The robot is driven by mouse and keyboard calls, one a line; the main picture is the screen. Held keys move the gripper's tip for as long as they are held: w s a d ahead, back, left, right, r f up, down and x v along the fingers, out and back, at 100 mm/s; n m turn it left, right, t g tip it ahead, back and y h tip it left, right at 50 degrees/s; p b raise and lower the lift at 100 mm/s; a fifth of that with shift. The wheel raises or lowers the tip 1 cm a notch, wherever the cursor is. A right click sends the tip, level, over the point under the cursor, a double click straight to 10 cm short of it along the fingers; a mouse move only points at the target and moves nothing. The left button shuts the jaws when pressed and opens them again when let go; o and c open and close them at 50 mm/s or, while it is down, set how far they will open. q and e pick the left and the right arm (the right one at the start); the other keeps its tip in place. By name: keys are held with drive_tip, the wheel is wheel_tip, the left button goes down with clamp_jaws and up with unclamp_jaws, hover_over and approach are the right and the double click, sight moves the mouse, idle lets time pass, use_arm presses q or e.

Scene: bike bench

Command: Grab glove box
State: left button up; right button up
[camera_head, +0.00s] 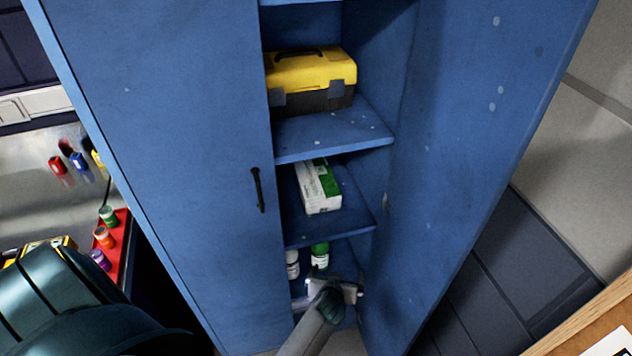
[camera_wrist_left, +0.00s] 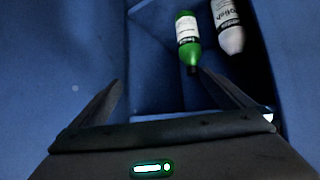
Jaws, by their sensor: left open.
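The glove box is a white and green carton (camera_head: 318,187) on the middle shelf of the open blue cabinet. It does not show in the left wrist view. My left gripper (camera_head: 335,288) is at the lower compartment, below and apart from the glove box, in front of a green bottle (camera_head: 320,256) and a white bottle (camera_head: 292,264). In the left wrist view my left gripper (camera_wrist_left: 160,77) has its fingers spread with nothing held. The green bottle (camera_wrist_left: 187,35) and white bottle (camera_wrist_left: 229,28) are beyond the fingers. My right gripper is not in view.
A yellow and black toolbox (camera_head: 310,78) sits on the shelf above. Cabinet doors (camera_head: 165,130) flank the shelves, the left one with a black handle (camera_head: 258,190). A red tray (camera_head: 118,240) with small bottles stands at left. A wooden edge (camera_head: 590,318) is at lower right.

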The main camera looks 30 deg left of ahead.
use_arm(q)
drive_tip(key=w+a+r+n+y, duration=0.2)
drive_tip(key=w+a+r, duration=0.15)
drive_tip(key=r, duration=0.65)
drive_tip(key=n+y+b, duration=0.1)
drive_tip(key=n+y, duration=0.2)
drive_tip(key=y, duration=0.1)
approach(319, 187)
wheel_tip(319, 187, up, 3)
drive_tip(key=d, duration=0.1)
drive_tip(key=shift+s+r+g, duration=0.15)
drive_tip(key=shift+r+g, duration=0.1)
drive_tip(key=shift+g, duration=0.05)
drive_tip(key=b+x, duration=0.4)
drive_tip(key=x, duration=0.7)
drive_tip(key=shift+a+f+b, duration=0.1)
drive_tip(key=shift+f+b, duration=0.1)
drive_tip(key=shift+b, duration=0.2)
drive_tip(key=shift+w+a, duration=0.3)
drive_tip(key=shift+w, duration=0.05)
